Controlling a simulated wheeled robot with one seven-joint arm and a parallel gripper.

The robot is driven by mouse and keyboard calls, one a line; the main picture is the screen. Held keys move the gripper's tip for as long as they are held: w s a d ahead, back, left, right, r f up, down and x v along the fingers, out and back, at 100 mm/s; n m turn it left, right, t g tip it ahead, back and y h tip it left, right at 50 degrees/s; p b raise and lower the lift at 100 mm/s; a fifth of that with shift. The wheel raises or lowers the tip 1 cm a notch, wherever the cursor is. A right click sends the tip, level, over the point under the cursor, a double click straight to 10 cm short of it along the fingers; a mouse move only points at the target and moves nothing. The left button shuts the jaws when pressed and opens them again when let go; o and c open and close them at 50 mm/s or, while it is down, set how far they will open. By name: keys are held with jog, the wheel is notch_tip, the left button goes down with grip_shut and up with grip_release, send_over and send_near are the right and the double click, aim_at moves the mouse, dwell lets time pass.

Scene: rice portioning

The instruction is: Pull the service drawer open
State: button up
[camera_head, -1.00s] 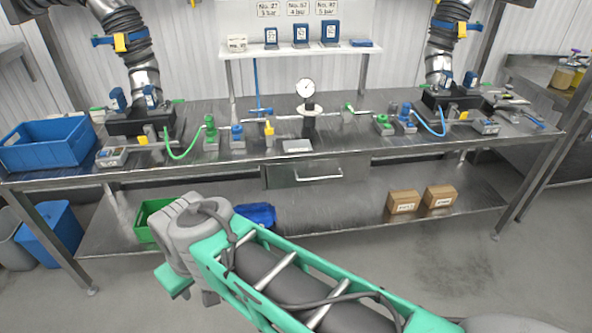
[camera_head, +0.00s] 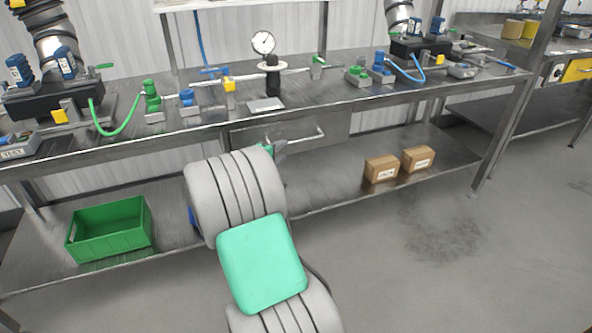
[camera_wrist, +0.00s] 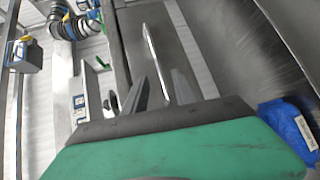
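The service drawer (camera_head: 338,126) is a grey metal front under the workbench's top, and it looks shut. Its bar handle (camera_head: 308,138) runs across the front, its left part hidden by my arm. In the wrist view the handle (camera_wrist: 152,50) is a thin bright bar, with the drawer front (camera_wrist: 190,60) beside it. My gripper (camera_head: 276,149) is at the handle's left part, mostly hidden behind my wrist in the head view. In the wrist view my gripper (camera_wrist: 160,92) has its two fingers apart, with the handle's near end between them. I cannot tell whether they touch it.
The workbench (camera_head: 200,128) carries valves, hoses and a pressure gauge (camera_head: 263,43). On its lower shelf are a green crate (camera_head: 110,230) and two cardboard boxes (camera_head: 381,169). A blue bundle (camera_wrist: 288,130) lies near my gripper. The floor in front is clear.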

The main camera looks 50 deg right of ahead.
aim_at(295, 142)
jog(key=shift+n+h, duration=0.4)
jog(key=shift+h, duration=0.2)
jog(key=x, duration=0.6)
jog(key=s+b+x, duration=0.1)
jog(key=x, duration=0.2)
jog(key=shift+d+f, duration=0.2)
jog(key=shift+d, duration=0.15)
jog(key=shift+c, duration=0.5)
grip_shut()
